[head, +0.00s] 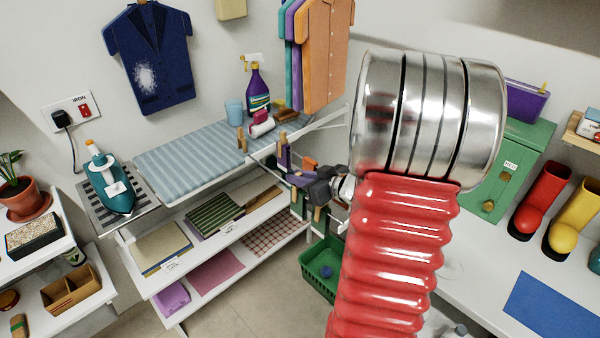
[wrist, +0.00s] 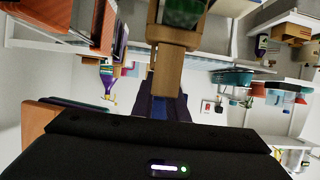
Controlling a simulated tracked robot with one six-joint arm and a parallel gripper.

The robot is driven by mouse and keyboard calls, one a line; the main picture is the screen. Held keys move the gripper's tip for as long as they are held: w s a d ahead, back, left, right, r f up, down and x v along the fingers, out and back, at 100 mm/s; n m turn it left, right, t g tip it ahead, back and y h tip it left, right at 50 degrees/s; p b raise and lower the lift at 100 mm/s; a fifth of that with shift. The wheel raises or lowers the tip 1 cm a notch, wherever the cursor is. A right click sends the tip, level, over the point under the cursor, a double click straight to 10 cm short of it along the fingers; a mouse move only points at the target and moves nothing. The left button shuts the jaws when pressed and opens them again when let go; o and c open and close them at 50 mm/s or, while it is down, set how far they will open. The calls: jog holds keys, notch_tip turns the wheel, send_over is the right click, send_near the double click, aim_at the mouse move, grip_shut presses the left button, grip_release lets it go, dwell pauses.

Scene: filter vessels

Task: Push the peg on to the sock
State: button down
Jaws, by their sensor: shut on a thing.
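My gripper (head: 312,186) is the dark shape beyond the red arm section in the head view, beside the ironing board's right end. A brown wooden peg (wrist: 172,62) stands in front of the gripper's black body in the wrist view, and the gripper is shut on it. A dark green piece (wrist: 183,12), possibly a sock, shows at the peg's far end; I cannot tell whether the peg is around it or only near it. In the head view a purple piece (head: 284,157) and other small coloured pieces hang near the gripper, with wooden pegs (head: 242,139) at the board's edge.
The striped ironing board (head: 190,155) carries a spray bottle (head: 257,88) and small items. A shelf unit (head: 205,262) stands below it. A green basket (head: 318,275) sits on the floor. My red and silver arm hides much of the right side. Boots (head: 541,205) stand at right.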

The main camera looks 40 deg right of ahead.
jog(key=shift+f, duration=0.35)
jog(key=c, duration=1.7)
grip_release()
jog(key=shift+o, duration=0.2)
jog(key=v, duration=1.3)
jog(key=shift+s+r, duration=0.15)
jog(key=shift+s, duration=0.2)
